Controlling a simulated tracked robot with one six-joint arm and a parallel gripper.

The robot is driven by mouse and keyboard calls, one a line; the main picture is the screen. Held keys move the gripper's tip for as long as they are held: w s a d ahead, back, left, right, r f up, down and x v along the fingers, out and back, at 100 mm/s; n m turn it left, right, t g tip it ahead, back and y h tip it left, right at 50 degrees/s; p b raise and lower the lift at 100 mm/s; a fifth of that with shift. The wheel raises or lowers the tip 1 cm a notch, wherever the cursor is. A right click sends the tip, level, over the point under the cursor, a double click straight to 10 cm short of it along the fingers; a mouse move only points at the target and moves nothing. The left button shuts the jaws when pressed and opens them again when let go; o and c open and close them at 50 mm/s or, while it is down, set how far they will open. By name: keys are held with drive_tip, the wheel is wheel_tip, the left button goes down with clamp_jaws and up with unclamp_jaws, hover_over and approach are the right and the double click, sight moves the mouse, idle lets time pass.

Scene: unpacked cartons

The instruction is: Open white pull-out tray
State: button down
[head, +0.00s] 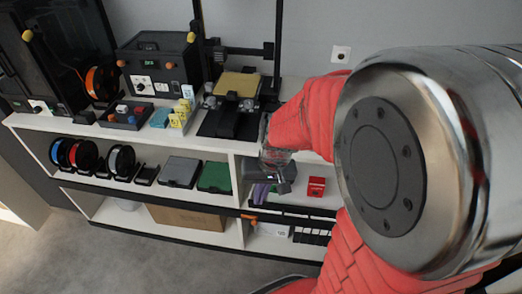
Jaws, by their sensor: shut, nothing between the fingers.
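My arm in its red sleeve crosses the right half of the head view. My gripper (272,178) is shut and empty, pointing down in front of the right bay of the white shelf unit. A white flat surface (318,201) in that bay carries a small red box and purple items. I cannot tell whether it is the pull-out tray or a fixed shelf. No handle shows clearly. The arm hides the right part of the bay, and the gripper covers some of its left part.
The white shelf unit (180,141) holds a 3D printer (238,85) and small bins on top. Spools (85,155), a grey case (180,171) and a green case (215,177) fill the left middle shelf. Grey floor (95,258) lies clear in front.

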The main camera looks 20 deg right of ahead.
drive_tip(key=w+d+f+m+h, duration=0.1)
drive_tip(key=w+d+f, duration=0.3)
drive_tip(key=d+f, duration=0.5)
drive_tip(key=w+d+f+m+t+h, duration=0.1)
drive_tip(key=w+d+f, duration=0.4)
drive_tip(key=f, duration=0.8)
drive_tip(key=d+m+h, duration=0.1)
drive_tip(key=d, duration=0.2)
drive_tip(key=shift+w+d+t+h, duration=0.3)
drive_tip(key=shift+d+h, duration=0.05)
drive_tip(key=shift+h, duration=0.05)
drive_tip(key=shift+x, duration=4.95)
